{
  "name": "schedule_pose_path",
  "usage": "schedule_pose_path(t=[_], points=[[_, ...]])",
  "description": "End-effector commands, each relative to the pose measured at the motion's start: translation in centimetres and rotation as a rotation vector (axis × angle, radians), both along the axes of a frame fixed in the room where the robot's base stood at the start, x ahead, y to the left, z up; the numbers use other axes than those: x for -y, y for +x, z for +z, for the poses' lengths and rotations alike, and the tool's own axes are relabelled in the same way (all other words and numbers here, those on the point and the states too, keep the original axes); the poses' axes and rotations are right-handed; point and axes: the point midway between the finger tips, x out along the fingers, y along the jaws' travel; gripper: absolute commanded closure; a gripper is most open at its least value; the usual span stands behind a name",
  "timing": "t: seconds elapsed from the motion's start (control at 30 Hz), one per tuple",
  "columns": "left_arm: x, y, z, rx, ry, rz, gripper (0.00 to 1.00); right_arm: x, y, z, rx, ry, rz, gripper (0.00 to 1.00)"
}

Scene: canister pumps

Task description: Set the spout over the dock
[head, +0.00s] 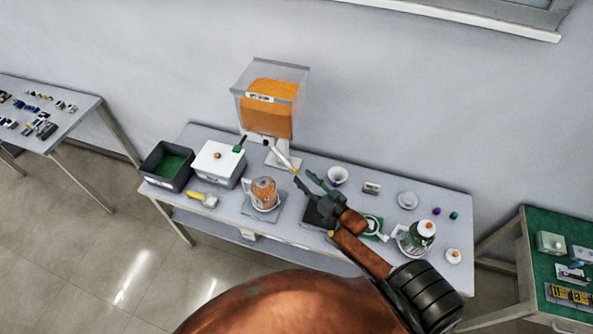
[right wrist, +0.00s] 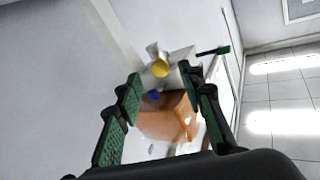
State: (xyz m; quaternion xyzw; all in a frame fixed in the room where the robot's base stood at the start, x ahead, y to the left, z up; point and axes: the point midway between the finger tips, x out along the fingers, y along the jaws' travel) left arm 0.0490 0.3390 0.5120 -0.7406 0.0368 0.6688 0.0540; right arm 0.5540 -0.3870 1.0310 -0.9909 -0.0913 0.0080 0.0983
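The dispenser (head: 270,100) is a clear hopper with orange contents on a white stand by the wall. Its pale spout (head: 283,157) slants down to the right and ends in a yellow tip. My right gripper (head: 303,178) is open beside the spout's lower end. In the right wrist view its fingers (right wrist: 160,76) are apart, with the yellow tip (right wrist: 160,68) and a blue part (right wrist: 152,96) showing between them; no contact is clear. A dark square pad (head: 312,216), partly behind the gripper, may be the dock; I cannot tell. My left gripper is not in view.
A jug with orange contents (head: 264,192) stands on a grey pad. A white box (head: 215,165) and dark bin (head: 166,168) are at left.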

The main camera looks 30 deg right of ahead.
Motion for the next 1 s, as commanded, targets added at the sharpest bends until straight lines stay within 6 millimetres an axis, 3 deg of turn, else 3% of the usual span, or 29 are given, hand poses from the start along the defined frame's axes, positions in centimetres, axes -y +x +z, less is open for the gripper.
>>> schedule_pose_path(t=[0.2, 0.4, 0.7, 1.0], points=[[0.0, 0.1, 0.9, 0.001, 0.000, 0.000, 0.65, -0.6, 3.5, 0.2, 0.001, -0.001, 0.000, 0.64], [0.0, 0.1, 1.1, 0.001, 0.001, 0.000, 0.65, -1.0, 5.1, 0.0, -0.001, -0.001, 0.000, 0.64], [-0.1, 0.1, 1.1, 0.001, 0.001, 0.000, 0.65, -1.0, 5.3, 0.0, -0.001, -0.001, 0.000, 0.64], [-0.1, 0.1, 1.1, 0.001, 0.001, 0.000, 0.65, -1.0, 5.2, 0.0, -0.001, -0.001, -0.001, 0.85]])
